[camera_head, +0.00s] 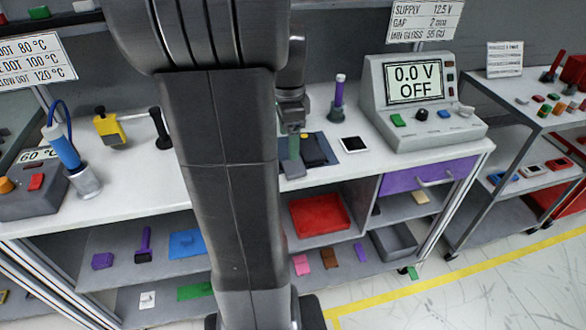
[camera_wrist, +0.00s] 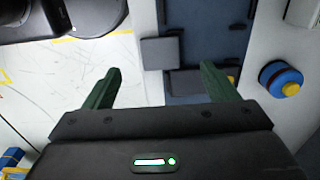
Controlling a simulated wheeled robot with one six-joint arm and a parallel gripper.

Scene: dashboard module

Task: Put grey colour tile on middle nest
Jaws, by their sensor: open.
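A grey square tile (camera_wrist: 160,53) shows in the wrist view, overlapping the left edge of a dark blue board (camera_wrist: 205,88). A darker grey piece (camera_wrist: 183,83) lies on the board just below the tile, seen between my fingers. The board also shows in the head view (camera_head: 348,157) on the white worktop, partly behind my arm. My gripper (camera_wrist: 158,86) is open, with green fingers apart and nothing held between them. In the head view my gripper (camera_head: 293,168) is over the board's left side. I cannot make out which nest is the middle one.
A white-framed black tile (camera_head: 354,144) lies right of the board, near the meter box (camera_head: 420,100). A purple-handled tool (camera_head: 338,98) stands behind. A blue and red round part (camera_wrist: 281,79) sits right in the wrist view. The worktop's front edge is close.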

